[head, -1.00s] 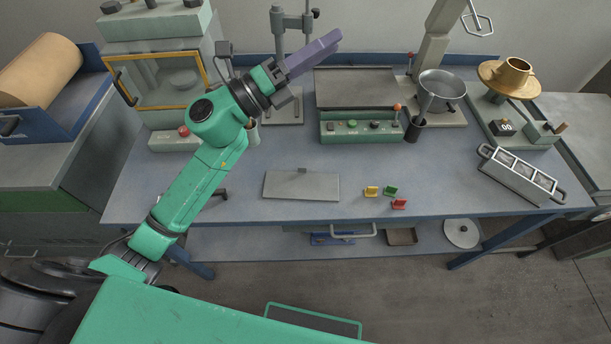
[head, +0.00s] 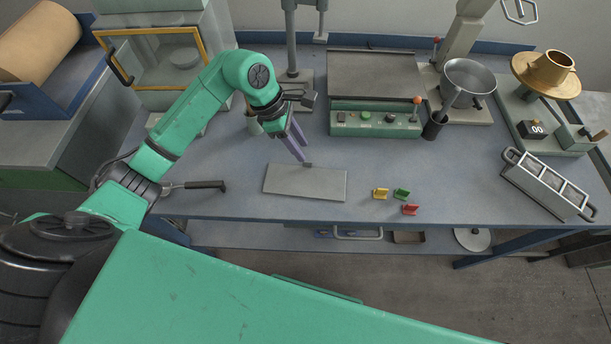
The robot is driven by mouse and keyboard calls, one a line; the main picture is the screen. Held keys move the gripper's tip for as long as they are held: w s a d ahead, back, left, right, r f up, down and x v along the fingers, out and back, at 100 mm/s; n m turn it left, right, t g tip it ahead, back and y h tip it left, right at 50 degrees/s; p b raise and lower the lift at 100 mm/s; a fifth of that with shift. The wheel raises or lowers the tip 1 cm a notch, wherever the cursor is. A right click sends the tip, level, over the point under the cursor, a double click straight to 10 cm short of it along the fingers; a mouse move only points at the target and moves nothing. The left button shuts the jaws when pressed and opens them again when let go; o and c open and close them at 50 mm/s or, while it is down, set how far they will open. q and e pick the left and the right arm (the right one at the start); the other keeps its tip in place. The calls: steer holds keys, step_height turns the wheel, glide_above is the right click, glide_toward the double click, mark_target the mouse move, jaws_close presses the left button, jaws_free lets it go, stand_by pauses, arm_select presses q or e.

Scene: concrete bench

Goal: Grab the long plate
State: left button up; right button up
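The long plate (head: 304,183) is a flat grey rectangle lying on the blue bench in the head view, near its front edge. A small dark knob (head: 308,165) stands at the plate's back edge. My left gripper (head: 305,154) points down with its purple fingers just behind and above the knob. The fingers look apart, with nothing seen between them. Whether a fingertip touches the knob cannot be told. My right gripper is not in view.
Yellow (head: 380,194), green (head: 401,194) and red (head: 410,210) small pieces lie right of the plate. A green control box (head: 376,120) stands behind. A black-handled tool (head: 200,185) lies to the left. A metal rack (head: 547,184) stands at the right.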

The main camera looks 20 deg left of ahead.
mark_target(306, 162)
arm_select(q)
steer(key=x, duration=0.1)
steer(key=p+x, duration=0.1)
steer(key=x, duration=0.2)
steer(key=shift+s+d+f+p, duration=0.1)
steer(key=shift+s+d+p, duration=0.1)
steer(key=shift+s+p, duration=0.15)
steer(key=shift+f, duration=0.3)
jaws_close()
steer(key=shift+w+r, duration=0.1)
steer(key=shift+r, duration=0.1)
stand_by(0.5)
